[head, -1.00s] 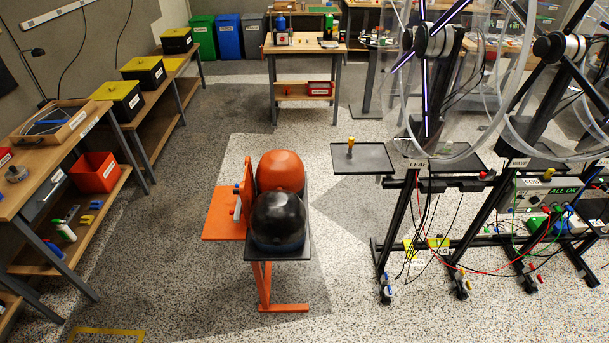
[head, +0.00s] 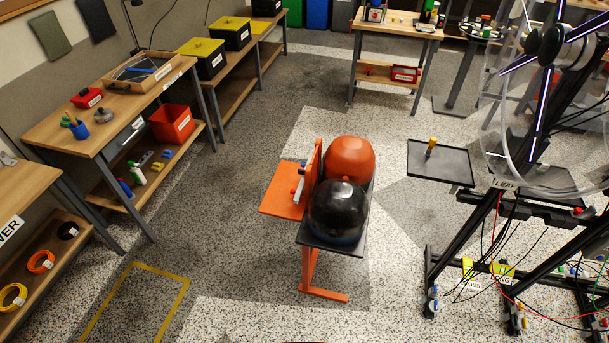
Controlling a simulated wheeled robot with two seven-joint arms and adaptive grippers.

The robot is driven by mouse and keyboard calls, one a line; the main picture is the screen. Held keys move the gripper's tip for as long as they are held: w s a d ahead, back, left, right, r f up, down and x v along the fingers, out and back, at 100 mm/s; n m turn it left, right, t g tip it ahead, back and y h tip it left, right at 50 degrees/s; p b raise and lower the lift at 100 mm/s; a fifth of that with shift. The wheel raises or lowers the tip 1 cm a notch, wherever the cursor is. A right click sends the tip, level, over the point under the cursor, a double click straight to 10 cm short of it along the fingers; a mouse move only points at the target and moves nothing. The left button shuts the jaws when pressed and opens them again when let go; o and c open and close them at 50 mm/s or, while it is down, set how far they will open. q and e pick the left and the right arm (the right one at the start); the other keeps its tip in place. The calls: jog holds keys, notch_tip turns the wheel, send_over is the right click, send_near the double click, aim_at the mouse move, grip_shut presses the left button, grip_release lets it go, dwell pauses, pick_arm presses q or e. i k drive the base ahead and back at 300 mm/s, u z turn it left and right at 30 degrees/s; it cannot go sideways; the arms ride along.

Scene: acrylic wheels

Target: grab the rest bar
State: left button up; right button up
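I cannot tell for sure which thing is the rest bar. A small white bar-like piece with a blue part (head: 300,183) stands by the orange panel of the orange stand (head: 277,203) in the middle of the floor, partly against that panel. An orange dome (head: 350,157) and a glossy black dome (head: 338,204) sit on the stand's dark plate, to the right of the panel. Neither of my grippers is in view.
Workbenches (head: 100,125) line the left. A yellow floor outline (head: 160,268) lies at the lower left. Open floor surrounds the stand.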

aim_at(299, 189)
jog(key=u, duration=0.05)
jog(key=k, duration=0.6)
jog(key=u, duration=0.5)
jog(key=i, duration=0.5)
jog(key=u, duration=0.5)
jog(key=i, duration=0.9)
jog(key=z, duration=0.55)
jog(key=i, duration=0.65)
jog(key=z, duration=0.5)
